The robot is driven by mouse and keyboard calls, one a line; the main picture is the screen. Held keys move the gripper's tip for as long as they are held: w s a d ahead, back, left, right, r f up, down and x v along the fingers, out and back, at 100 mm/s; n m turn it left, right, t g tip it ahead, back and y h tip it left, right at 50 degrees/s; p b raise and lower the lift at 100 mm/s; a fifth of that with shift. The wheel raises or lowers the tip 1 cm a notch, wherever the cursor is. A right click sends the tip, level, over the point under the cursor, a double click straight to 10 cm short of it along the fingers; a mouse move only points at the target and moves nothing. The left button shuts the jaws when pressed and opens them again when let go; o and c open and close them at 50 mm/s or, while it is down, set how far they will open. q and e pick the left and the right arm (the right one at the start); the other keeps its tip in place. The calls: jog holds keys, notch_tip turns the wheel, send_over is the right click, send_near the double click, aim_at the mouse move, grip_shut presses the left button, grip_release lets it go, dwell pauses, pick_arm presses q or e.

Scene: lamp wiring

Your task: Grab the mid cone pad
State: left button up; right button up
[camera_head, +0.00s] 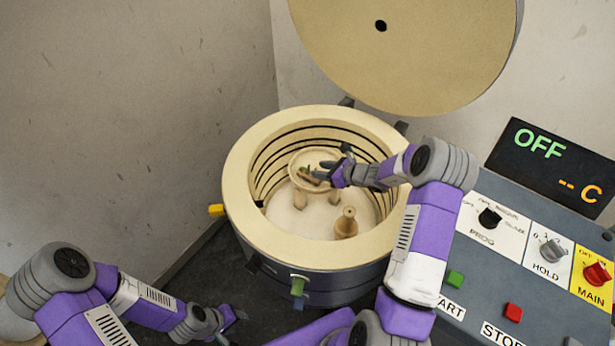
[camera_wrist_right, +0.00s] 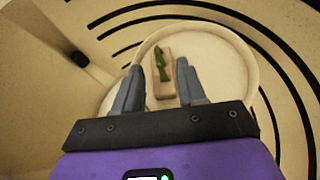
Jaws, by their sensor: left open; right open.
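The cone pad (camera_head: 308,176) is a small tan bar with green pieces on it, lying on a round pale shelf (camera_head: 299,158) inside the open kiln. In the right wrist view the pad (camera_wrist_right: 165,88) lies on the shelf, between the lines of the two fingers. My right gripper (camera_head: 326,172) is open, reaching into the kiln close to the pad. In the right wrist view the gripper (camera_wrist_right: 158,75) shows nothing clamped in it; whether a finger touches the pad cannot be told. My left gripper (camera_head: 236,317) is open and empty, low outside the kiln.
A tan knobbed post (camera_head: 346,224) stands on the kiln floor. The round lid (camera_head: 410,50) is raised behind. A control panel (camera_head: 540,260) is at right; its display (camera_head: 555,165) reads OFF. A yellow peg (camera_head: 216,210) sticks out left.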

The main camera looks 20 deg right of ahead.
aim_at(309, 168)
jog(key=b+x, duration=0.1)
jog(key=x, duration=0.5)
jog(key=shift+s+a+f+b, duration=0.1)
jog(key=shift+a+f+b, duration=0.05)
jog(key=shift+b, duration=0.15)
grip_shut()
